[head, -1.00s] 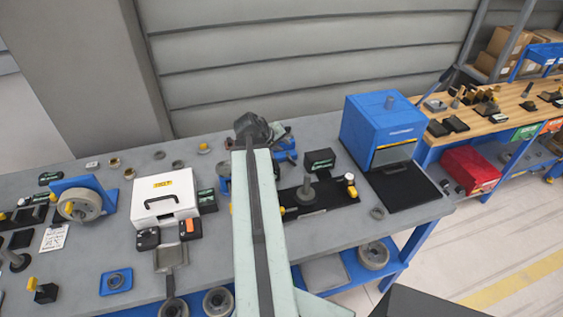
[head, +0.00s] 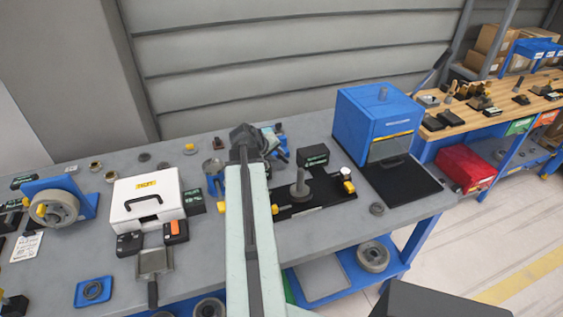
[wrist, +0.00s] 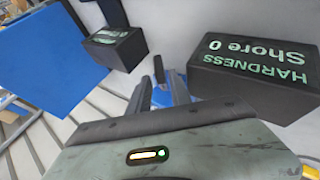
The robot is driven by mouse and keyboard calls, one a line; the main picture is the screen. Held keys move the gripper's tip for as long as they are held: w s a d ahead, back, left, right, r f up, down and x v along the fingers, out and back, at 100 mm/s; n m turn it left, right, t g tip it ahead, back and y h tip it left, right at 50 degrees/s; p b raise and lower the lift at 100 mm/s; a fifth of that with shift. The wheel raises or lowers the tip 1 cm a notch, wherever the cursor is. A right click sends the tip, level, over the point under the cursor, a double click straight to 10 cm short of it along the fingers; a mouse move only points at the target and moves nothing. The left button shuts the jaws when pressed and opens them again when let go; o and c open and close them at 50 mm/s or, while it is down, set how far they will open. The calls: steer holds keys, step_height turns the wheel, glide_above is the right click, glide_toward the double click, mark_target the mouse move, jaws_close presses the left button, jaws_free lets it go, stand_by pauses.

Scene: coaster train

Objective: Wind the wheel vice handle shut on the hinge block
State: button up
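A partly hidden blue device (head: 281,151), possibly the wheel vice, stands on the bench behind and right of my arm's end. My arm covers much of it. I cannot make out its handle wheel or a hinge block in its jaws. My gripper (head: 244,137) is at the far end of my pale arm, above the back middle of the bench, and looks dark from here. In the wrist view the gripper's grey housing fills the bottom, with narrow blue-grey bars (wrist: 172,88) beyond it. I cannot tell whether these are fingers or vice parts. No held object is visible.
A black block marked HARDNESS Shore 0 (wrist: 255,80) is close on the right in the wrist view, with another black block (wrist: 116,47) at upper left. On the bench are a white case (head: 146,216), a black plate with a post (head: 320,196) and a blue cabinet (head: 375,125).

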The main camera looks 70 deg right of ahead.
mark_target(279, 155)
steer(key=b+x, duration=0.2)
steer(key=x, duration=0.2)
steer(key=shift+r, duration=0.1)
jaws_close()
steer(key=shift+r+p, duration=0.1)
steer(key=shift+p, duration=0.4)
steer(key=shift+s+r+t+y+p, duration=0.1)
steer(key=shift+r+t+y+p, duration=0.1)
steer(key=shift+t+y+p, duration=0.55)
steer(key=shift+s+d+f+m+t+y+p, duration=0.1)
steer(key=shift+m+t+y+p, duration=0.2)
steer(key=shift+t+y+p, duration=0.35)
steer(key=shift+s+d+f+m+t+y+p, duration=0.1)
steer(key=shift+m+t+y+p, duration=0.3)
steer(key=shift+t, duration=0.3)
